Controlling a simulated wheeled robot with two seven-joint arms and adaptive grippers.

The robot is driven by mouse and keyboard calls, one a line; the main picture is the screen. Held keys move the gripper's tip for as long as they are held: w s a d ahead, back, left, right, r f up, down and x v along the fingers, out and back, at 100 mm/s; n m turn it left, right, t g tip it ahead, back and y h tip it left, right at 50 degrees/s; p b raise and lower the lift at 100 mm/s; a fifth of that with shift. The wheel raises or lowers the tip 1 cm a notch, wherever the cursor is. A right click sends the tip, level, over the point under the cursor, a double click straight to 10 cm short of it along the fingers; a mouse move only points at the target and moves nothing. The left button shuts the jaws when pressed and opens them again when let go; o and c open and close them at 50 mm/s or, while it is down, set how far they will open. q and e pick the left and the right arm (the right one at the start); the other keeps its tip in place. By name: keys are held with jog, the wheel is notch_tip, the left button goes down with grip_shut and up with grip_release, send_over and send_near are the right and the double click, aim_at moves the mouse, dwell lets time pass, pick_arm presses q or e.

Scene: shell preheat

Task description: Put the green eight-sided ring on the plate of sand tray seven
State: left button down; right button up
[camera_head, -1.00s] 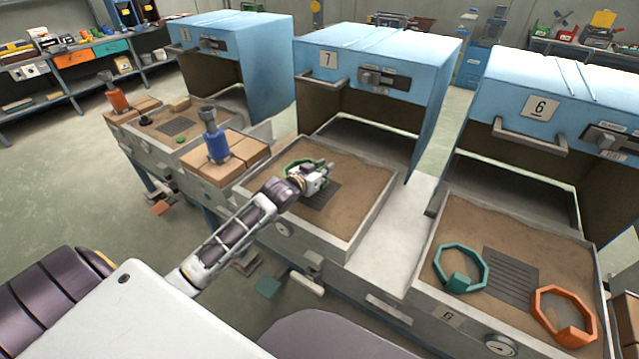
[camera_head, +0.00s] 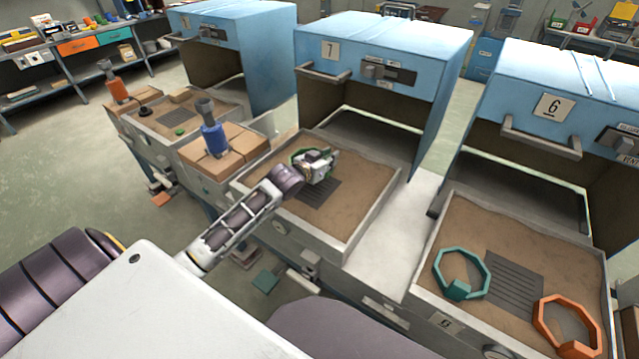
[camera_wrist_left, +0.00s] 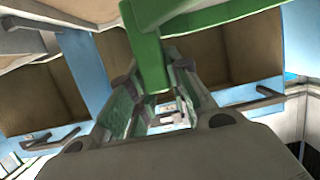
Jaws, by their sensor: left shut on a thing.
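My left gripper (camera_head: 321,168) is shut on the green eight-sided ring (camera_head: 297,156), over the sand of tray seven. In the left wrist view the green ring (camera_wrist_left: 150,62) crosses the top of the picture, with a green bar running down between the fingers (camera_wrist_left: 160,108). The gripper hides part of the ring. The dark grooved plate (camera_head: 320,192) of tray seven (camera_head: 352,236) lies just in front of the gripper, partly covered by it. I cannot tell how high the ring is above the sand. My right gripper is not in view.
The blue oven marked 7 (camera_head: 390,45) stands open behind the tray. Tray six (camera_head: 425,297) at the right holds a teal ring (camera_head: 462,273) and an orange ring (camera_head: 568,325) beside its plate (camera_head: 515,283). A blue-bodied tool (camera_head: 214,138) stands on bricks to the left.

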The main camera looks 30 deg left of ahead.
aim_at(328, 173)
pick_arm(q)
notch_tip(328, 173, down, 4)
jog(key=shift+f+b, duration=0.2)
jog(key=shift+b, duration=0.1)
jog(key=shift+f, duration=1.15)
notch_tip(328, 173, down, 2)
jog(key=shift+f+b, duration=0.2)
jog(key=shift+b, duration=0.15)
jog(key=shift+f, duration=0.1)
jog(key=c, duration=1.7)
grip_release()
jog(key=shift+f, duration=0.15)
jog(key=shift+c, duration=0.2)
jog(key=o, duration=0.4)
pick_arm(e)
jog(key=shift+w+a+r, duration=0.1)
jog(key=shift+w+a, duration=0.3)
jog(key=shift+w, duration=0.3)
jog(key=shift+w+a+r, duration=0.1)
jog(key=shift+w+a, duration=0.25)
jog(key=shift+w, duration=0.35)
